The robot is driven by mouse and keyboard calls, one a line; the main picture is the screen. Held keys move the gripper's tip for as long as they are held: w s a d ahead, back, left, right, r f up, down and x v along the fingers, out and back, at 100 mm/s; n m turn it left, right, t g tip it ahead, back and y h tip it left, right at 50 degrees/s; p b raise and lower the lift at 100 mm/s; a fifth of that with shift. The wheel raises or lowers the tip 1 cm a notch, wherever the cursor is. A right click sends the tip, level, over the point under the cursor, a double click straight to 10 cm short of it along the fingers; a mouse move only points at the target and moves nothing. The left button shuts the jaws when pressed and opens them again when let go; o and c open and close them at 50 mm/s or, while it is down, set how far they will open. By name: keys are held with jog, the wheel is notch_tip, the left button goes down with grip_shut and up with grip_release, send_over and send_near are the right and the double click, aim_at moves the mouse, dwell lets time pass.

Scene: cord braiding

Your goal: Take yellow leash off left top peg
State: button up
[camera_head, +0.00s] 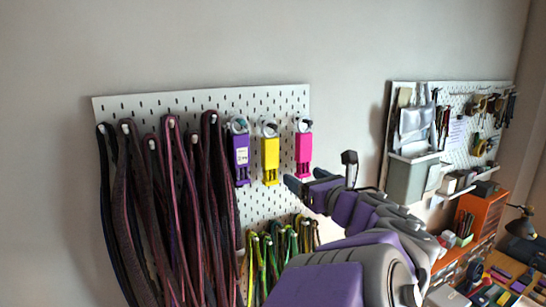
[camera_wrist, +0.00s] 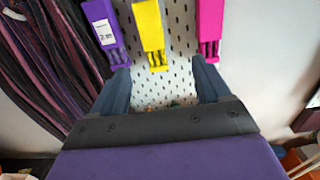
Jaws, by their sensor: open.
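The yellow leash (camera_head: 270,158) has a flat yellow body and a ring at its top. It hangs on a peg of the white pegboard (camera_head: 150,105), between a purple one (camera_head: 240,155) and a pink one (camera_head: 303,150). My gripper (camera_head: 307,180) is open and empty, below and right of the yellow leash in the head view. In the wrist view, the yellow leash (camera_wrist: 152,30) shows its lower end just beyond and between the spread fingers (camera_wrist: 162,78). Its top and peg are outside the wrist view. I see no contact with it.
Long dark purple-red cords (camera_head: 165,200) hang at the pegboard's left. Green and yellow cords (camera_head: 265,250) hang below, partly behind my arm. A second pegboard with tools (camera_head: 462,130) and an orange cabinet (camera_head: 482,215) stand at right. Bare wall lies between the boards.

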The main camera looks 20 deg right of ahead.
send_near(274, 158)
jog(key=w+a, duration=0.2)
jog(key=w+d, duration=0.1)
jog(key=w+d+p, duration=0.1)
jog(key=w, duration=0.1)
jog(key=w+d, duration=0.1)
jog(key=shift+w+f+p, duration=0.25)
jog(key=shift+f+p, duration=0.15)
jog(key=w+a, duration=0.1)
jog(key=w+a+p, duration=0.1)
jog(key=a, duration=0.1)
jog(key=shift+w+r, duration=0.25)
jog(key=shift+r, duration=0.15)
jog(key=shift+w+p, duration=0.35)
jog(key=shift+w, duration=0.7)
jog(key=shift+w+d, duration=0.25)
jog(key=shift+d+f, duration=0.15)
jog(key=shift+d, duration=0.75)
jog(key=shift+a, duration=1)
jog(key=c, duration=0.9)
jog(key=shift+d, duration=0.6)
jog(key=c, duration=0.3)
jog(key=shift+c, duration=0.2)
